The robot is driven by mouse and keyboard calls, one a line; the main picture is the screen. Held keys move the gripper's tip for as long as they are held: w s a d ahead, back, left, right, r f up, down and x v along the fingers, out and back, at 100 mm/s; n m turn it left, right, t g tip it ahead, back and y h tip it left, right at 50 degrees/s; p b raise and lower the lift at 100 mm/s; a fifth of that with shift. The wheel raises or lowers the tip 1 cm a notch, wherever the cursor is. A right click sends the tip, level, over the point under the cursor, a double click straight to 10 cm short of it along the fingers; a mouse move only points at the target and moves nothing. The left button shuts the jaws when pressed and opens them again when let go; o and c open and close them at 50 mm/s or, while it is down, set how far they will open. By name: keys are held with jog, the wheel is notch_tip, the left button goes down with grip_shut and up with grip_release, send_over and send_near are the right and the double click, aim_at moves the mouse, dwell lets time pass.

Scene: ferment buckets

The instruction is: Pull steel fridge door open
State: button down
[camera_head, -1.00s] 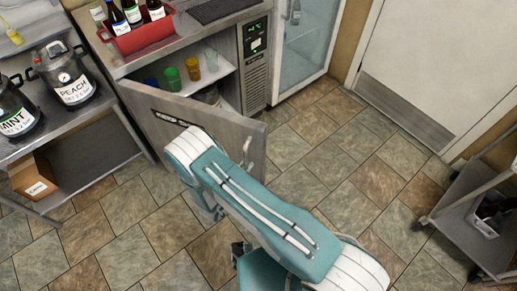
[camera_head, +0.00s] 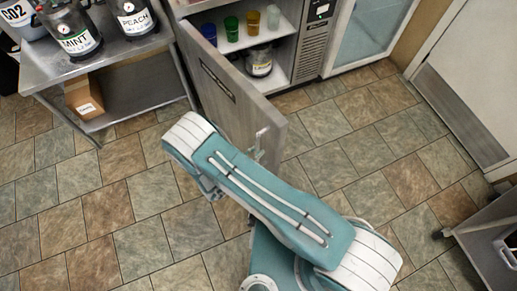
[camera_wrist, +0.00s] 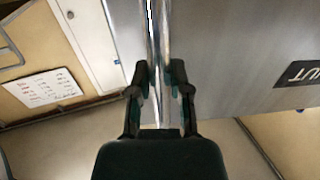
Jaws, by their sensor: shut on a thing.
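The steel fridge door (camera_head: 228,92) stands swung open in the head view, and coloured cups and a pot show on the shelves behind it. Its handle (camera_head: 260,140) is near the door's free edge, partly behind my arm. In the wrist view the steel door (camera_wrist: 235,55) fills the upper right, with a dark label on it. A shiny vertical handle bar (camera_wrist: 157,40) runs between the fingers of my gripper (camera_wrist: 160,88). My gripper is shut on this bar. In the head view my arm hides the gripper.
A steel table (camera_head: 120,75) with labelled kegs and a cardboard box (camera_head: 84,96) stands at the left. A glass-door fridge (camera_head: 372,35) is right of the steel fridge. A grey cart (camera_head: 490,235) stands at the far right. The tiled floor between is clear.

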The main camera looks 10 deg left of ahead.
jog(key=shift+w+a, duration=0.1)
jog(key=shift+a, duration=0.1)
jog(key=c, duration=0.6)
grip_release()
jog(key=shift+o, duration=0.2)
jog(key=v, duration=1.2)
